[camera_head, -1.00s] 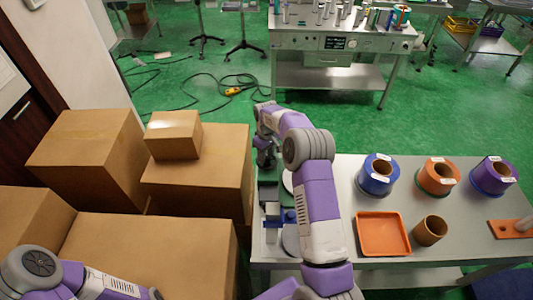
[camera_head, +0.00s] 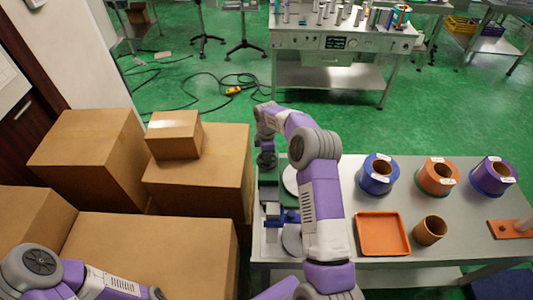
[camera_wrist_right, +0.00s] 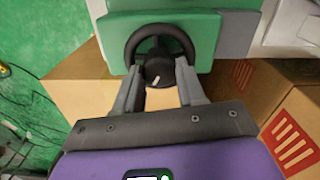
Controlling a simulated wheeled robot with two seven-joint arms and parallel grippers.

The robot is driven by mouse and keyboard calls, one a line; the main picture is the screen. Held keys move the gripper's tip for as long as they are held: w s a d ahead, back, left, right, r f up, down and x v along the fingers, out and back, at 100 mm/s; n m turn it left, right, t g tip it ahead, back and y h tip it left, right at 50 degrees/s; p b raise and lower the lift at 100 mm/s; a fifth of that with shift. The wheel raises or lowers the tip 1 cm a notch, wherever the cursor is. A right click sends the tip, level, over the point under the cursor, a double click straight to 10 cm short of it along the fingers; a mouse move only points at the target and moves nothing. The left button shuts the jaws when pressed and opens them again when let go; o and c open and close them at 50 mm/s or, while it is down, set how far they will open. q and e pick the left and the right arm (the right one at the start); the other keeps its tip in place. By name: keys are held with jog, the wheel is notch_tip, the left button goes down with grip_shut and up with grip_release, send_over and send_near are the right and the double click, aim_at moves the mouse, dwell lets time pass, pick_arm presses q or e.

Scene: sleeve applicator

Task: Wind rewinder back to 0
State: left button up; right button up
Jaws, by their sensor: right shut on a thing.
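The rewinder (camera_head: 272,222) sits at the left end of the grey table, mostly hidden behind my right arm in the head view. In the right wrist view its green body (camera_wrist_right: 205,40) carries a black handwheel (camera_wrist_right: 137,38) with a dark round knob (camera_wrist_right: 159,71) bearing a white mark. My right gripper (camera_wrist_right: 160,82) is shut on this knob, one finger on each side. In the head view my right gripper (camera_head: 266,161) is small and dark at the table's left edge. I cannot read any number on the rewinder. My left arm shows at the lower left; its gripper is out of view.
Cardboard boxes (camera_head: 150,245) stand close to the table's left side. On the table are blue (camera_head: 377,184), orange (camera_head: 436,188) and purple (camera_head: 490,188) rolls, an orange tray (camera_head: 382,234) and a brown roll (camera_head: 430,231). A cable lies on the green floor beyond.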

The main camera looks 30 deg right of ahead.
jog(key=n, duration=0.6)
jog(key=shift+n, duration=0.3)
jog(key=n+p, duration=0.1)
jog(key=n, duration=0.5)
jog(key=shift+s, duration=0.1)
jog(key=n, duration=0.5)
jog(key=shift+d+r+n+p, duration=0.1)
jog(key=shift+n+p, duration=0.2)
jog(key=shift+p, duration=0.1)
jog(key=shift+n+p, duration=0.85)
jog(key=shift+n, duration=1.15)
jog(key=o, duration=1.1)
jog(key=shift+c, duration=0.2)
jog(key=shift+r, duration=3.7)
